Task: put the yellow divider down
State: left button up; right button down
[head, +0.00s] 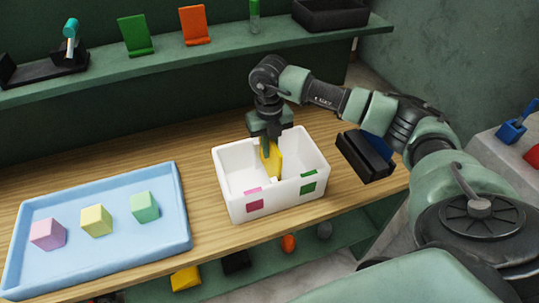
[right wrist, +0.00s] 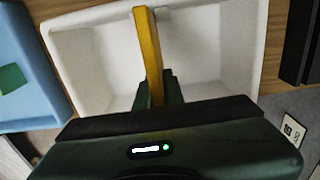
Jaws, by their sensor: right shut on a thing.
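The yellow divider (head: 272,160) stands upright inside the white bin (head: 283,202), near its middle. It also shows in the right wrist view (right wrist: 148,42) as a narrow upright strip. My right gripper (head: 267,143) reaches down into the bin from above and is shut on the divider's upper edge. In the right wrist view its fingers (right wrist: 158,88) close around the divider's near end. Whether the divider's lower edge touches the bin floor is hidden. The bin's front wall carries a pink patch and a green patch. My left gripper is not in view.
A blue tray (head: 100,262) with a pink, a yellow and a green block lies left of the bin. A black-and-blue object (head: 365,156) is right of the bin. A green shelf (head: 210,52) behind holds stands and a black box. Bare wood lies between tray and bin.

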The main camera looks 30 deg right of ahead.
notch_tip(320, 180, down, 4)
jog(key=shift+r+p, duration=0.2)
jog(key=shift+p, duration=0.35)
jog(key=shift+f, duration=0.25)
jog(key=shift+f, duration=0.2)
jog(key=c, duration=1.5)
grip_release()
jog(key=shift+r, duration=0.1)
